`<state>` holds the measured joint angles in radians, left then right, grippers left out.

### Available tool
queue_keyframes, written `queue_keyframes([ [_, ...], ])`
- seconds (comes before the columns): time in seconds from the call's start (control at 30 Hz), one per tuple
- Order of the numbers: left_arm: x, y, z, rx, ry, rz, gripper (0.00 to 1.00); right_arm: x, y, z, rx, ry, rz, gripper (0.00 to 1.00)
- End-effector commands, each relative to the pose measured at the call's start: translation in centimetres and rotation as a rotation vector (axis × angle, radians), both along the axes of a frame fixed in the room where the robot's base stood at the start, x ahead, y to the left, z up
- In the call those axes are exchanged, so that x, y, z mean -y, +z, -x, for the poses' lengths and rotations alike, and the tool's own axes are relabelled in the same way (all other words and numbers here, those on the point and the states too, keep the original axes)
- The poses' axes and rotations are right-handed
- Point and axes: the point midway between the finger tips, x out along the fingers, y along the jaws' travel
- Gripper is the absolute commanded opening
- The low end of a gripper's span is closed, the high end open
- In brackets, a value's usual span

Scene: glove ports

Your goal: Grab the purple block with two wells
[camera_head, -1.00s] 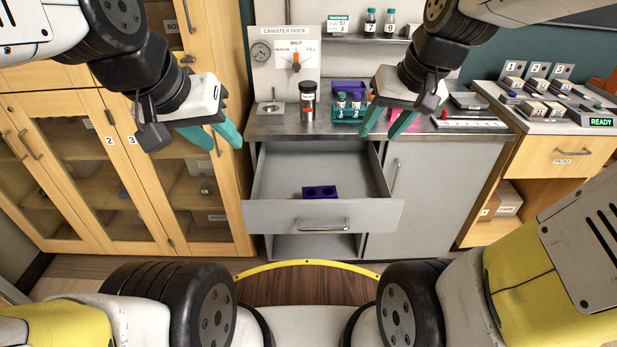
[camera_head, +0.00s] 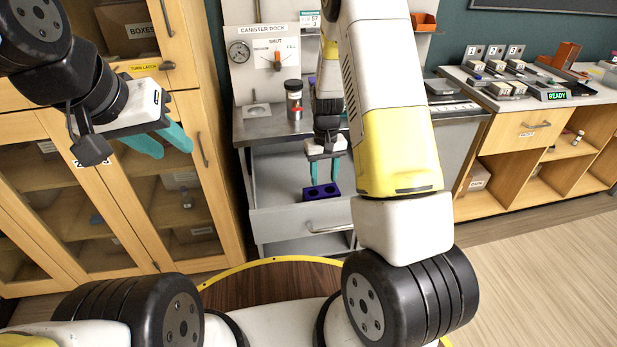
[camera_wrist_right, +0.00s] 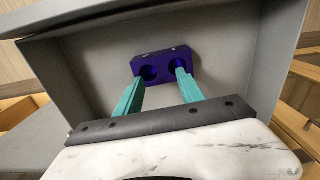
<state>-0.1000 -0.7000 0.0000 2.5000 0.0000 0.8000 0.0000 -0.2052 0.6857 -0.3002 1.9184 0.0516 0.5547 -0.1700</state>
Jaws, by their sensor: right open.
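The purple block with two wells (camera_head: 321,195) lies in the open grey drawer (camera_head: 290,222). In the right wrist view the block (camera_wrist_right: 163,58) lies just ahead of the fingertips, its two dark wells facing the camera. My right gripper (camera_head: 323,183) is open and reaches down into the drawer, with its teal fingers at the block. In the right wrist view the open gripper (camera_wrist_right: 158,85) has one finger toward each end of the block; I cannot tell whether they touch it. My left gripper (camera_head: 168,145) is empty, in front of the wooden cabinet at left, its fingers apart.
The drawer's walls (camera_wrist_right: 85,85) stand close around the right gripper. A counter (camera_head: 268,128) with a canister (camera_head: 294,100) is above the drawer. My right arm hides part of the counter and drawer. A wooden bench (camera_head: 530,120) stands at right.

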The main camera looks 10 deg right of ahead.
Motion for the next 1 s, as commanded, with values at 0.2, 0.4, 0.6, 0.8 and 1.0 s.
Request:
queue_keyframes([
  [0.2,0.0,0.0,0.0,0.0,0.0,0.0,0.36,-0.2,-2.6,0.1,-0.004,0.0,-0.001,0.45],
  [0.4,0.0,0.0,0.0,0.0,0.0,0.0,0.36,-0.5,-5.6,-0.1,-0.004,0.0,-0.001,0.45],
  [0.6,0.0,0.0,0.0,0.0,0.0,0.0,0.36,-0.5,-6.9,-0.1,-0.001,-0.001,-0.001,0.45],
  [0.8,0.0,0.0,0.0,0.0,0.0,0.0,0.36,-0.5,-6.9,-0.2,0.0,-0.001,-0.001,0.43],
  [1.0,0.0,0.0,0.0,0.0,0.0,0.0,0.36,-0.5,-6.9,-0.1,-0.001,-0.001,-0.001,0.04],
])
